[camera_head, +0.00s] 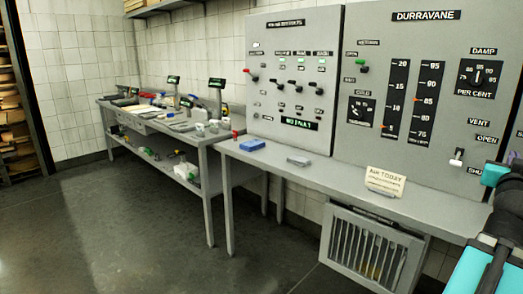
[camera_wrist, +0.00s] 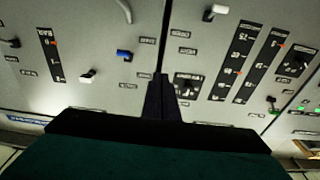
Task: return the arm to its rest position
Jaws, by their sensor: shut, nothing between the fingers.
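My gripper (camera_wrist: 161,92) shows in the wrist view as a dark, narrow pair of fingers closed together, with nothing between them. The fingers point at a grey control panel (camera_wrist: 125,90) with switches and scales, which appears upside down in this view. I cannot tell the exact gap between fingertips and panel. In the head view, only teal and black parts of my arm show at the right edge, in front of the panel's right end. My gripper is outside the head view.
A grey panel titled DURRAVANE (camera_head: 450,120) stands behind a grey counter (camera_head: 330,180). A paper card (camera_head: 385,181), blue block (camera_head: 252,145) and small grey block (camera_head: 299,160) sit there. A cluttered bench (camera_head: 150,122) stands farther left. The floor (camera_head: 130,220) in front is clear.

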